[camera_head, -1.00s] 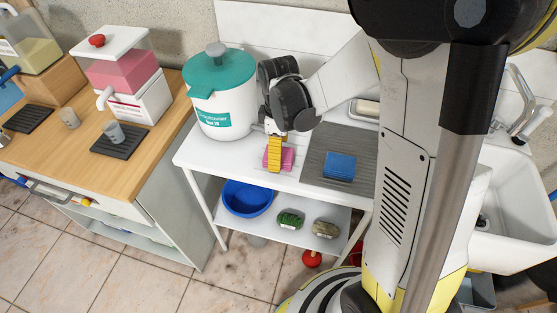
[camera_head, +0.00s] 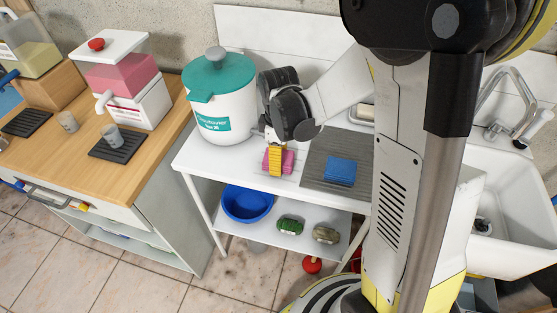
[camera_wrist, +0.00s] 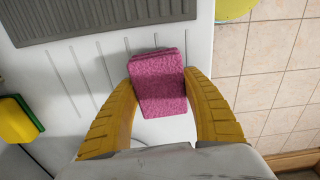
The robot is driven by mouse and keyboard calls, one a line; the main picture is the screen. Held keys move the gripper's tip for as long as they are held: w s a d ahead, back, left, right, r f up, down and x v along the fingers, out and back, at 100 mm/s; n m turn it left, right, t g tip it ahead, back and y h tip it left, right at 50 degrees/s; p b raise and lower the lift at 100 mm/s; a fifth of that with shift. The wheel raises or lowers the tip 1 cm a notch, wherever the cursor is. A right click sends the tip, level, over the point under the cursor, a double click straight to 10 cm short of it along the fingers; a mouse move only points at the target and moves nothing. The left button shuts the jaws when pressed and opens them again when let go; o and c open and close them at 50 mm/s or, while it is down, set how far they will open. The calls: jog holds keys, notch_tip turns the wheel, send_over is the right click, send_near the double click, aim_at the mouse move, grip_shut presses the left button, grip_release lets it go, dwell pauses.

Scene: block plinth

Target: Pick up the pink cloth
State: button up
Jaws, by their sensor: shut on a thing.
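The pink cloth (camera_wrist: 158,82) is a folded, rough-textured pad on the white table, between the two yellow fingers of my gripper (camera_wrist: 160,95) in the wrist view. Both fingers touch its sides, so my gripper is shut on it. In the head view the pink cloth (camera_head: 287,161) shows partly behind the yellow finger of my gripper (camera_head: 275,170), near the table's front edge. I cannot tell whether the cloth is clear of the table top.
A white pot with a teal lid (camera_head: 222,95) stands left of my gripper. A blue cloth (camera_head: 340,170) lies on the grey mat (camera_head: 313,172) to the right. A sink (camera_head: 500,215) is at the right.

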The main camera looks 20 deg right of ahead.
jog(key=r, duration=0.1)
jog(key=r+p, duration=0.1)
jog(key=r, duration=0.1)
jog(key=r+p, duration=0.1)
jog(key=shift+s+d+r, duration=0.15)
jog(key=shift+d+r, duration=0.05)
jog(key=shift+d, duration=0.15)
jog(key=s+d+r+p, duration=0.3)
jog(key=d+r, duration=0.3)
jog(key=d, duration=0.4)
jog(key=shift+d, duration=0.2)
